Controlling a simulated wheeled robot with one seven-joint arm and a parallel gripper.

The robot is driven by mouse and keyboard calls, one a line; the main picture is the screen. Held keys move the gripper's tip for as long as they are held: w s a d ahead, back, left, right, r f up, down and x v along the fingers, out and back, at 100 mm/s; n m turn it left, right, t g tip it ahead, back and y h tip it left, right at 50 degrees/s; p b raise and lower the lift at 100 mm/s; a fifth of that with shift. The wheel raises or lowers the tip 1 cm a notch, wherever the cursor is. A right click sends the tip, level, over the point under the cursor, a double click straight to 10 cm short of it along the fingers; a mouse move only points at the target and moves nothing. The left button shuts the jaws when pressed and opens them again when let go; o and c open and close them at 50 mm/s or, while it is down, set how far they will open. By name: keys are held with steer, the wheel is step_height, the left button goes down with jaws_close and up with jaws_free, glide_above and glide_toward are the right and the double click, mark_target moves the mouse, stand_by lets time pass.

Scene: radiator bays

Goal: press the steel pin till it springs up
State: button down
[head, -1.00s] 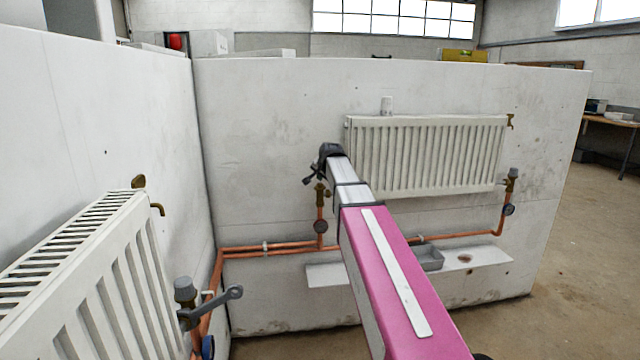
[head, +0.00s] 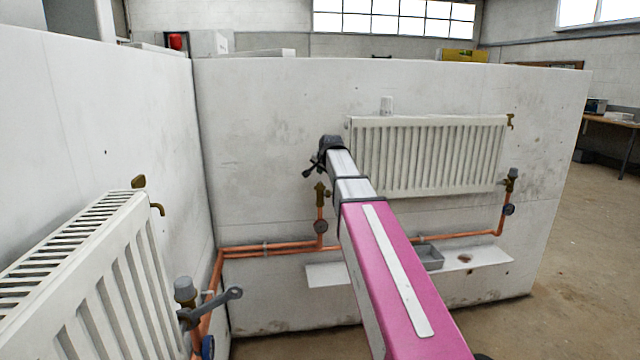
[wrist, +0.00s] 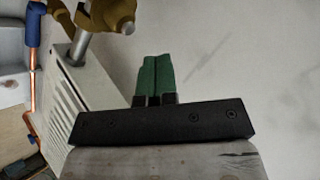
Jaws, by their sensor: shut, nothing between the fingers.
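In the head view a brass valve (head: 320,190) stands upright on a copper pipe by the left end of the far radiator (head: 427,157). The dark end of my arm is just above it. In the wrist view a brass fitting (wrist: 105,14) shows at the top edge, with a grey metal stub (wrist: 80,46) running from it to the white radiator (wrist: 88,92). My gripper (wrist: 155,60) has its green fingertips together and empty, right of and below the brass fitting, apart from it in the picture. I cannot make out the steel pin; it is too small or hidden.
A nearer radiator (head: 85,280) stands at the left, with a grey-capped valve and a spanner (head: 225,300). A white ledge (head: 480,258) with a grey tray (head: 430,257) lies below the far radiator. Copper pipes (head: 270,247) run along the wall. Open floor lies at the right.

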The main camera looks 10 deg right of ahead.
steer(key=shift+r, duration=1.9)
steer(key=r+m+g, duration=0.2)
steer(key=m, duration=0.1)
step_height(320, 180, up, 4)
steer(key=m+g, duration=0.5)
steer(key=m, duration=0.1)
glide_above(320, 182)
steer(key=shift+s+d+r+m+g+h, duration=0.2)
steer(key=shift+s+r+m+g+h, duration=0.2)
steer(key=shift+s+r+m, duration=0.35)
steer(key=shift+s+f, duration=0.1)
steer(key=shift+f, duration=0.1)
steer(key=f, duration=0.4)
steer(key=w+f, duration=0.1)
steer(key=f, duration=0.8)
steer(key=shift+w+a+f, duration=0.1)
steer(key=shift+w+f, duration=0.3)
